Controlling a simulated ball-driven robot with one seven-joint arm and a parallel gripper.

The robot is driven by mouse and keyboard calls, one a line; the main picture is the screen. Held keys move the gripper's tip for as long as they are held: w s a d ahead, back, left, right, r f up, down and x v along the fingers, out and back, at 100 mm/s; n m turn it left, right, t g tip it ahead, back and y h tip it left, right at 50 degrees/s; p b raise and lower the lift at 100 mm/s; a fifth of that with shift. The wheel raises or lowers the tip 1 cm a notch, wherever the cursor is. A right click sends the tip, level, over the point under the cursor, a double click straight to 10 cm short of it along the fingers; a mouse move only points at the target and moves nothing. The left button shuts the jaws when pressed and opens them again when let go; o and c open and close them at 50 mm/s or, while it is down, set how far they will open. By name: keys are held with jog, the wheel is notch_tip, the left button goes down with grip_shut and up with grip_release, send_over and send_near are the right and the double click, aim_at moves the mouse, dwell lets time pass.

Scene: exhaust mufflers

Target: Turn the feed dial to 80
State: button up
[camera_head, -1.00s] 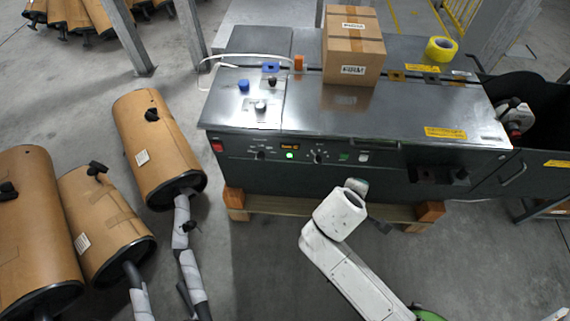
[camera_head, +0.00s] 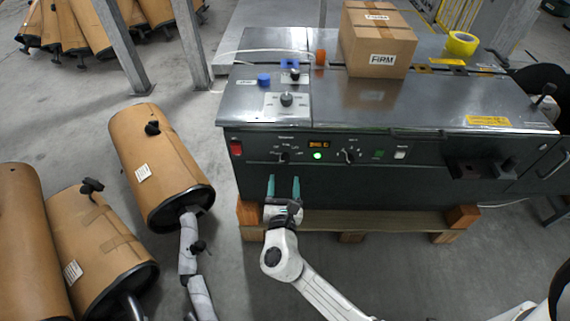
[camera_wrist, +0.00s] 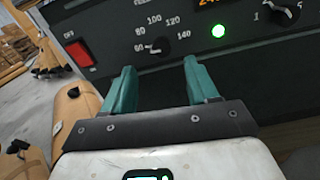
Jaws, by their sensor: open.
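A black dial (camera_head: 283,156) sits on the dark front panel of the machine. In the wrist view the dial (camera_wrist: 158,46) has a scale from 60 through 80, 100 and 120 to 140 around it. Its pointer seems to be toward the left, near 60, but I cannot read it surely, nor its name label. A second dial (camera_head: 349,155) is to the right; its scale starts at 1 in the wrist view (camera_wrist: 284,14). My gripper (camera_head: 284,184) is open and empty, just below and in front of the first dial, fingers pointing at the panel and not touching the dial.
A red OFF switch (camera_head: 236,148) is left of the dial, and a lit green lamp (camera_head: 317,156) and orange display (camera_head: 319,145) are right. More knobs are on the top plate. A carton (camera_head: 376,40) is on top.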

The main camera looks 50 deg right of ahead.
aim_at(286, 161)
jog(key=b+x, duration=0.1)
jog(key=x, duration=0.7)
jog(key=shift+d, duration=0.1)
jog(key=shift+c, duration=0.3)
jog(key=c, duration=1)
jog(key=shift+f+b, duration=0.1)
jog(key=shift+b, duration=0.3)
jog(key=m+b, duration=0.3)
jog(key=shift+f+m+b, duration=0.2)
jog(key=shift+m+b, duration=0.1)
jog(key=shift+b, duration=0.05)
jog(key=m+b, duration=0.4)
jog(key=shift+s+r+m, duration=0.1)
jog(key=shift+r+m, duration=0.1)
jog(key=shift+m, duration=0.1)
jog(key=shift+d, duration=0.1)
